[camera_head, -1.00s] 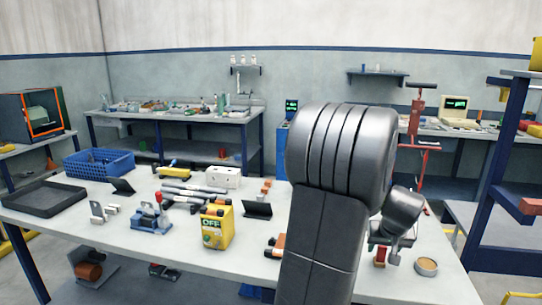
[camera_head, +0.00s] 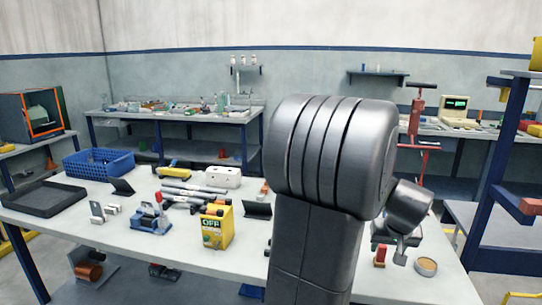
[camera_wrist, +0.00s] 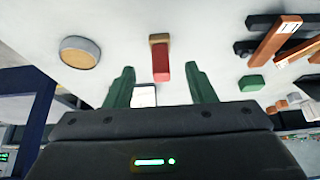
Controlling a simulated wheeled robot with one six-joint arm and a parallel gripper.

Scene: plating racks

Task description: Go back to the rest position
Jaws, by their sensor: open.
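My gripper (camera_wrist: 162,88) shows in the wrist view with its two green fingers spread apart and nothing between them. It is above the white table (camera_head: 180,252). A red block with a tan end (camera_wrist: 160,60) lies on the table just beyond the fingertips, apart from them. A round tin with a tan top (camera_wrist: 80,52) lies to the left of the fingers. In the head view the red block (camera_head: 380,257) and the tin (camera_head: 426,267) are at the right end of the table. My arm hides part of the table there, and the fingers are hard to make out.
A blue rack post (camera_head: 490,180) rises close to the table's right end. The front left tabletop is clear.

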